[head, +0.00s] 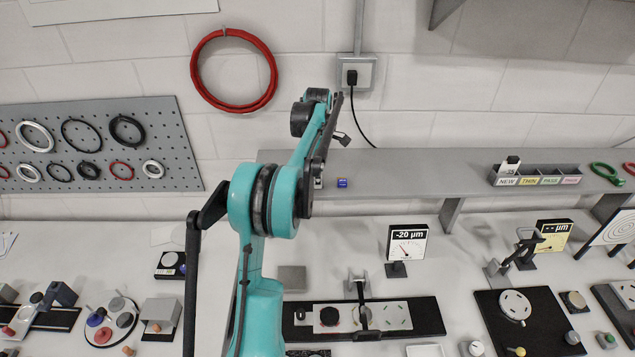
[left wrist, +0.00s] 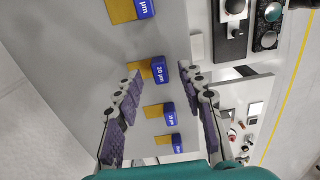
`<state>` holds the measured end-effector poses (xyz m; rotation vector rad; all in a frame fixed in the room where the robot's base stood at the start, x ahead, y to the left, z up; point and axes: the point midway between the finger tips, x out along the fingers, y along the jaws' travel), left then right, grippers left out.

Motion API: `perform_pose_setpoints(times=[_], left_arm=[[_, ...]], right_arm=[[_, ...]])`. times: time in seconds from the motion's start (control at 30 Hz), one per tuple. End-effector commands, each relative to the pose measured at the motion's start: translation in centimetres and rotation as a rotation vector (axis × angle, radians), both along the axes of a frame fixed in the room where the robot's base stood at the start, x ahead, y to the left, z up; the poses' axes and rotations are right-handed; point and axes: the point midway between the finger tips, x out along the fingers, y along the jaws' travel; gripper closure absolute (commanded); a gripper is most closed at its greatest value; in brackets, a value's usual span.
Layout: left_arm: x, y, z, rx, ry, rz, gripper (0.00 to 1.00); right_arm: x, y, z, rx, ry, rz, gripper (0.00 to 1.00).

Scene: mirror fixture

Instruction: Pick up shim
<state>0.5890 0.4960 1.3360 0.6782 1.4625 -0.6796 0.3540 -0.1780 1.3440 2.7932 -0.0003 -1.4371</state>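In the left wrist view several shims with blue labelled tabs and brass-coloured strips lie in a row on a grey shelf. A shim marked 20 µm (left wrist: 158,71) shows between and just past the fingertips. Two smaller-looking shims (left wrist: 168,114) (left wrist: 177,142) show lower between the fingers, and another shim (left wrist: 145,9) is at the top edge. My left gripper (left wrist: 166,84) is open and empty, with purple pads on both sides. In the head view the left gripper (head: 318,178) is mostly hidden by my arm; one blue shim tab (head: 342,183) shows beside it. My right gripper is not in view.
The grey shelf (head: 400,172) runs along the wall above the bench. A sorting tray (head: 535,178) labelled NEW, THIN, PASS and PINK-lettered stands on its right. A gauge reading -20 µm (head: 407,243) stands below, behind a black fixture base (head: 425,315). A pegboard with rings (head: 165,130) is at left.

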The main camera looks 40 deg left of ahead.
Motion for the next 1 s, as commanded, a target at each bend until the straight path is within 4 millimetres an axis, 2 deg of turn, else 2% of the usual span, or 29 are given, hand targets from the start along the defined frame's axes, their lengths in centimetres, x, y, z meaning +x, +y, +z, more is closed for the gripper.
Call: perform_pose_setpoints(times=[0.13,0.37,0.4,0.53,0.57,1.0], left_arm=[[0.1,0.0,-1.6,0.0,0.0,-0.001,0.6],[0.1,0.0,-1.9,0.0,0.0,-0.001,0.6],[0.1,0.0,-1.9,0.0,0.0,-0.001,0.63],[0.1,0.0,-1.9,0.0,0.0,-0.001,0.97],[0.1,0.0,-1.9,0.0,0.0,-0.001,1.0],[0.1,0.0,-1.5,0.001,-0.001,-0.001,1.0]], right_arm=[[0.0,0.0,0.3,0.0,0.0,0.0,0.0],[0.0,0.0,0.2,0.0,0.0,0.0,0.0],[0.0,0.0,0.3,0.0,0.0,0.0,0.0],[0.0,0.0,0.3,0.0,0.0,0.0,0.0],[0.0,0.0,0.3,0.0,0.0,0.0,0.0],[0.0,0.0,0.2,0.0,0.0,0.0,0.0]])
